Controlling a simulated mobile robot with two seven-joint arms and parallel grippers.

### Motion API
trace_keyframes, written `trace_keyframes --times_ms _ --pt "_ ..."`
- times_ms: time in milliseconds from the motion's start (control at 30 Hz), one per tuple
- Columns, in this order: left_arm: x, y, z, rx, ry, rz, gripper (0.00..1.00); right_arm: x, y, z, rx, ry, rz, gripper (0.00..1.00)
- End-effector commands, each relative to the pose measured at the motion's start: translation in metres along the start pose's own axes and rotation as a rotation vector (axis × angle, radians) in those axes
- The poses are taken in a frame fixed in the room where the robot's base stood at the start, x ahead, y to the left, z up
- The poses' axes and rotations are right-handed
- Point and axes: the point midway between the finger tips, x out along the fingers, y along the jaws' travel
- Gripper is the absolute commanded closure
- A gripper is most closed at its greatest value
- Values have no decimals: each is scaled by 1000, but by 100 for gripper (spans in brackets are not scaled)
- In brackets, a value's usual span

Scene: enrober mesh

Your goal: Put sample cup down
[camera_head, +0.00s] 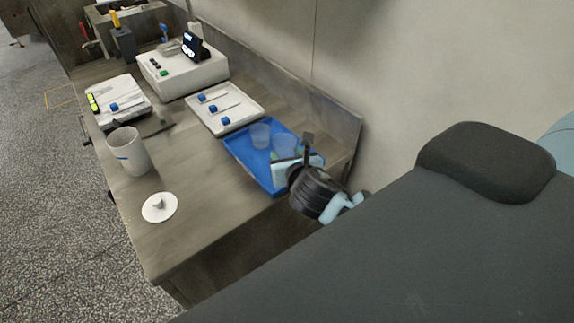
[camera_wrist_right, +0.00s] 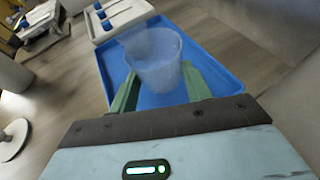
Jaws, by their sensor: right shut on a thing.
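A clear sample cup (camera_wrist_right: 160,68) is between the two green fingers of my right gripper (camera_wrist_right: 163,88) in the wrist view. The gripper is shut on it. In the head view my right gripper (camera_head: 284,157) is over the near end of a blue tray (camera_head: 246,160), with the held cup (camera_head: 284,143) partly hidden by the gripper. A second clear cup (camera_head: 260,134) stands on the tray just beyond. The blue tray also shows under the cups in the wrist view (camera_wrist_right: 218,68). I cannot tell whether the held cup's base touches the tray. My left gripper is not in view.
A white device (camera_head: 183,76), a white jug (camera_head: 128,150) and a round white lid (camera_head: 160,207) are on the bench. A wall (camera_head: 345,122) borders the right. The bench's near middle is clear.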

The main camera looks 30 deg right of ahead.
Motion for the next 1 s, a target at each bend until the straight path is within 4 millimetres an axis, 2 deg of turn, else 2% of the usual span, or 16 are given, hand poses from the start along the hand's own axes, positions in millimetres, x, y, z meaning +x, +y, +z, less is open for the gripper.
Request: trace_keyframes --times_ms 33,100,200,667,700,867,1000 --pt "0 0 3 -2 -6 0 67 3 1 -12 1 8 -1 76" --pt "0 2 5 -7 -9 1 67 7 1 -23 1 9 0 76" --pt "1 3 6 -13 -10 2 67 11 2 -32 2 6 1 76" --pt "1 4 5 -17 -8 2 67 13 2 -35 0 0 1 76" --pt "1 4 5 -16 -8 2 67 14 2 -36 0 0 1 51" --pt "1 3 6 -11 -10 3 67 14 2 -35 1 0 1 30" --pt "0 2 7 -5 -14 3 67 14 2 -35 1 0 1 30"
